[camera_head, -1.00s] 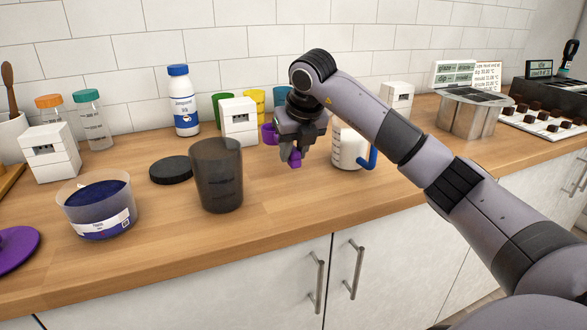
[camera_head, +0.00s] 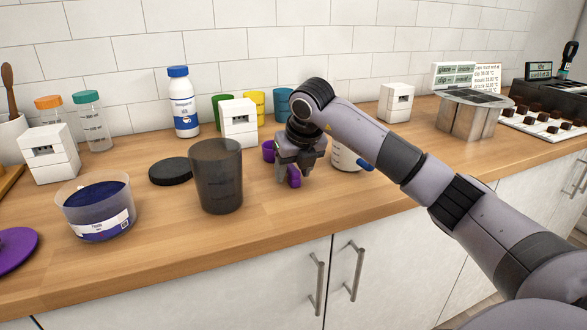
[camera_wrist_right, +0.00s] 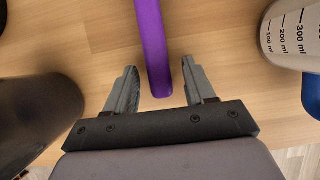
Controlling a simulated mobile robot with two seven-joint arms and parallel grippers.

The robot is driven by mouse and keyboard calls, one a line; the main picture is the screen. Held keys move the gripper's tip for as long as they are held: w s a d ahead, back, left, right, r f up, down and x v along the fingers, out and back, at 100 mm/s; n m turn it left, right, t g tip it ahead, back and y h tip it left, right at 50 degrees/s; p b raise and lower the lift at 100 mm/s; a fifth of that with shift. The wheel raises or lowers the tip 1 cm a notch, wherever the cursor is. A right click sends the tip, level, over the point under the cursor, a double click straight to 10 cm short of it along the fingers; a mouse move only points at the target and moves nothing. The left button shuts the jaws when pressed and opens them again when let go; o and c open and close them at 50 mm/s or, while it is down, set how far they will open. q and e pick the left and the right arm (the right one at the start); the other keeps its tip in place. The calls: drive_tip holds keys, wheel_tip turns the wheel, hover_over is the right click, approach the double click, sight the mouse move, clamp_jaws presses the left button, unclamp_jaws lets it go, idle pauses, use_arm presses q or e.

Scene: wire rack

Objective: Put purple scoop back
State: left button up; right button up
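In the right wrist view, the purple handle (camera_wrist_right: 153,45) comes down from the top edge and ends between the fingers. My right gripper (camera_head: 293,179) is low over the counter. In the right wrist view its two fingers (camera_wrist_right: 160,90) stand apart, with a gap on each side of the handle. My left gripper is not in view.
A dark grey cup (camera_head: 217,178) stands close left, a measuring jug (camera_head: 346,157) with blue handle close right. Behind are a white box (camera_head: 238,124) and green (camera_head: 222,103), yellow (camera_head: 255,103) and blue (camera_head: 282,100) cups. The counter in front (camera_head: 320,205) is clear.

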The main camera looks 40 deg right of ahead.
drive_tip(key=shift+r, duration=0.25)
drive_tip(key=v, duration=1.1)
drive_tip(key=shift+s+r, duration=0.2)
drive_tip(key=shift+r, duration=0.15)
drive_tip(key=shift+f, duration=0.1)
